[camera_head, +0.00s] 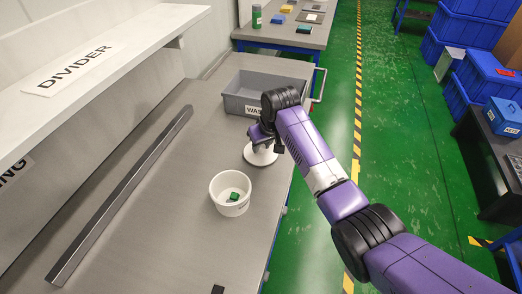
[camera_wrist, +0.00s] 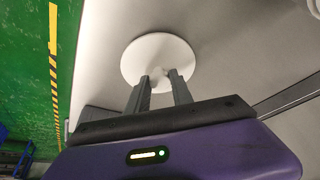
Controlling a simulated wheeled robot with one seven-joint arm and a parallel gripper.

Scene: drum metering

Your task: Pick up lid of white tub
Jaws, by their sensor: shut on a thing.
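The white tub (camera_head: 231,205) stands open on the grey bench, with a small green thing (camera_head: 234,196) and something dark inside. Its round white lid (camera_head: 260,155) is beyond the tub, apart from it. My gripper (camera_head: 262,143) is over the lid, shut on its small middle knob. In the wrist view the lid (camera_wrist: 158,50) shows as a full white disc, with both fingertips of my gripper (camera_wrist: 160,76) at the knob. I cannot tell whether the lid touches the bench.
A grey bin (camera_head: 240,103) with a label stands behind the lid. A long metal bar (camera_head: 125,190) lies on the left of the bench. A white shelf (camera_head: 95,65) marked DIVIDER overhangs the left side. The bench around the tub is mostly clear.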

